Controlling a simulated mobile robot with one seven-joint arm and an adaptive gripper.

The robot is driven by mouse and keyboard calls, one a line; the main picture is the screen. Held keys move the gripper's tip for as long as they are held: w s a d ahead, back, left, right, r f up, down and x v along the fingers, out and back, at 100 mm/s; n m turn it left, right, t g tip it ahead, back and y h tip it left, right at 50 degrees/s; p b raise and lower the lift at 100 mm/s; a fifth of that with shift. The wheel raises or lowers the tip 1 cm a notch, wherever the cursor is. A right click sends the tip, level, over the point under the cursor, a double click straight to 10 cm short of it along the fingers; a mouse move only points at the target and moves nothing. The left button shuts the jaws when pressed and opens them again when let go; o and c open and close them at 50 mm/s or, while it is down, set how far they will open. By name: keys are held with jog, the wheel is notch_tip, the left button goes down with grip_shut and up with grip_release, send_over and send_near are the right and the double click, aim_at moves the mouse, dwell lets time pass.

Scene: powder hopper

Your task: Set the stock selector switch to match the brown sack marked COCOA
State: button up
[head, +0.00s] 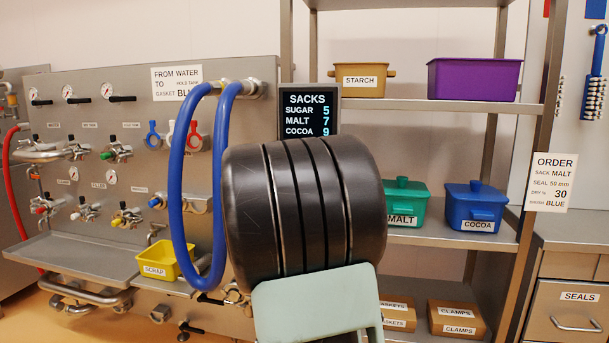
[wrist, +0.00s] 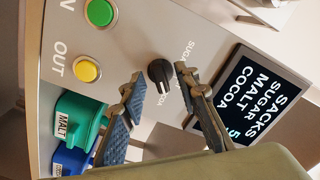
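The stock selector switch is a black knob (wrist: 160,73) on a grey panel in the wrist view. Lettering around it is partly covered; "SUGA" shows on one side and the end of "COCOA" on the other. I cannot read which label the knob points at. My gripper (wrist: 160,76) is open, with one fingertip on each side of the knob and gaps visible; I cannot tell its depth from the knob. In the head view my dark arm hides the switch and gripper. No brown sack is in view.
The SACKS screen (head: 308,112) lists sugar 5, malt 7, cocoa 9. It stands beside the knob (wrist: 262,95). A green button (wrist: 100,12) and yellow button (wrist: 88,69) share the panel. A green MALT tub (head: 405,200) and blue COCOA tub (head: 476,203) sit on the shelf.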

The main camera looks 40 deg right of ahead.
jog(key=v, duration=1.1)
jog(key=shift+d, duration=0.1)
